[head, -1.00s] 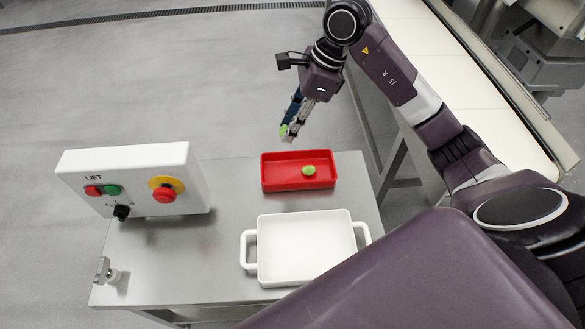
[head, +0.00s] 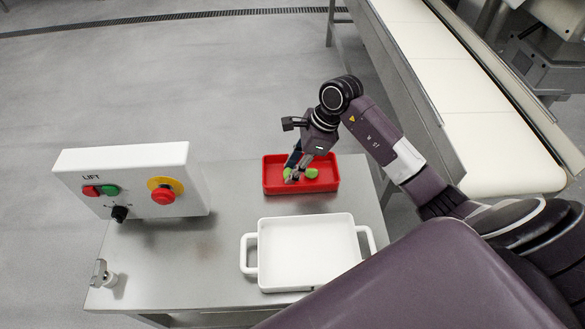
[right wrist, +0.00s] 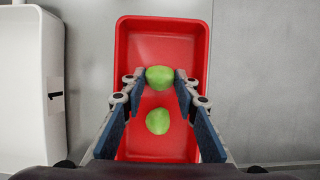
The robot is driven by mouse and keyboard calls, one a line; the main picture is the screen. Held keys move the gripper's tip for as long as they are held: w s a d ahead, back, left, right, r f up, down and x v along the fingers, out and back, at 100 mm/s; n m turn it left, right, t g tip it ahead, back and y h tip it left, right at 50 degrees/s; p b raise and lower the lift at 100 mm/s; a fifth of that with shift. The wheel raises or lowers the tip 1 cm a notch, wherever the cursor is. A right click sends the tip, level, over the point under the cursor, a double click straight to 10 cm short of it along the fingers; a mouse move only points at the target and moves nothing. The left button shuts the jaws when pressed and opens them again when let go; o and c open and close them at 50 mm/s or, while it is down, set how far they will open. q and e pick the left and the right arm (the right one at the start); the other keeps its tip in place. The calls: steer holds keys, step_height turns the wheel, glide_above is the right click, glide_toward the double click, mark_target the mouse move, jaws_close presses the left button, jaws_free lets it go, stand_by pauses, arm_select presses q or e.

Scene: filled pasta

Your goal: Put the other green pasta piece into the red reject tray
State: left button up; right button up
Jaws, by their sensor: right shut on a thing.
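The red reject tray (head: 328,186) sits on the steel table beyond the white dish. My right gripper (head: 291,178) is at the left part of the tray, its fingertips over or inside it. It is shut on a green pasta piece (right wrist: 160,78), seen between the fingertips in the right wrist view; this piece shows in part in the head view (head: 287,173). A second green pasta piece (head: 311,173) lies in the tray and also shows in the right wrist view (right wrist: 158,121). Whether the held piece touches the tray floor I cannot tell. My left gripper is not in view.
An empty white dish with handles (head: 308,252) stands in front of the tray. A white lift control box (head: 135,178) with buttons is at the left of the table (head: 190,255). A white conveyor (head: 470,130) runs at the right.

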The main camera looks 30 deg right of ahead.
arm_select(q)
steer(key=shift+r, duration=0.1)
arm_select(e)
steer(key=o, duration=0.5)
steer(key=shift+c, duration=0.2)
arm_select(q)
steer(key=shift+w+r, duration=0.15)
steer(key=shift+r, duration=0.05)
arm_select(e)
steer(key=shift+r, duration=0.1)
